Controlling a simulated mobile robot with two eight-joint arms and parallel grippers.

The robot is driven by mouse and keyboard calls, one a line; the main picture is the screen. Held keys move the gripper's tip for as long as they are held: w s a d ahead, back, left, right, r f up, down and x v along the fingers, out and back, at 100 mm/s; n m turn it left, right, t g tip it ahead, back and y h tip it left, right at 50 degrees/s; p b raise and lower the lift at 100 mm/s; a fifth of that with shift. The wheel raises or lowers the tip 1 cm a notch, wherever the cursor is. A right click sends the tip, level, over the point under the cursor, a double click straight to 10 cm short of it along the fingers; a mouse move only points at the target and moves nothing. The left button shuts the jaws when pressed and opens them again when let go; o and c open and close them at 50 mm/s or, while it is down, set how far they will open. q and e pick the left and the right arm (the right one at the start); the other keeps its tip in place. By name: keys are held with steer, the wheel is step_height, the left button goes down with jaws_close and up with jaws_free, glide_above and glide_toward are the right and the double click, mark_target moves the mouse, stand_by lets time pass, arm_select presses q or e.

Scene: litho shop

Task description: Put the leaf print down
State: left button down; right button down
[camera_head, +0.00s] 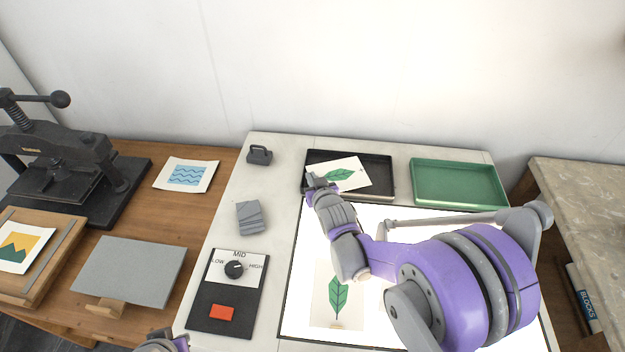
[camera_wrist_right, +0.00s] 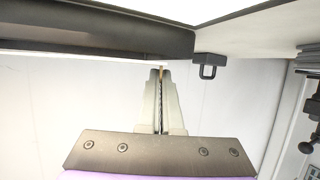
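A leaf print (camera_head: 353,170), a pale sheet with a green leaf, is at the black tray (camera_head: 384,161), set at an angle across its left part. I cannot tell whether it touches the tray floor. My right gripper (camera_head: 317,179) is at the sheet's left edge. In the right wrist view its fingers (camera_wrist_right: 161,75) are close together on a thin edge, which looks like the print. My left gripper is not in view; only a bit of my left arm shows at the bottom.
A green tray (camera_head: 459,182) stands right of the black one. A dark weight (camera_head: 260,155), a grey block (camera_head: 250,216) and a control panel (camera_head: 246,311) are to the left. A wave print (camera_head: 187,175) and a press (camera_head: 60,160) are on the wooden table.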

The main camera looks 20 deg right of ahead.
steer(key=shift+f, duration=0.25)
steer(key=shift+f, duration=0.15)
steer(key=c, duration=1.1)
jaws_free()
steer(key=shift+r, duration=0.25)
steer(key=shift+s+r, duration=0.2)
steer(key=shift+s, duration=0.05)
steer(key=d+v, duration=0.1)
steer(key=v, duration=1)
steer(key=s+a+f+g, duration=0.1)
steer(key=s+g, duration=0.1)
steer(key=s, duration=0.5)
steer(key=s+a+f+g, duration=0.1)
steer(key=s+g, duration=0.2)
steer(key=s, duration=0.4)
steer(key=s+a+f+g, duration=0.1)
steer(key=s+g, duration=0.2)
steer(key=s, duration=0.4)
steer(key=shift+f+n+y+p, duration=0.3)
steer(key=shift+y, duration=0.1)
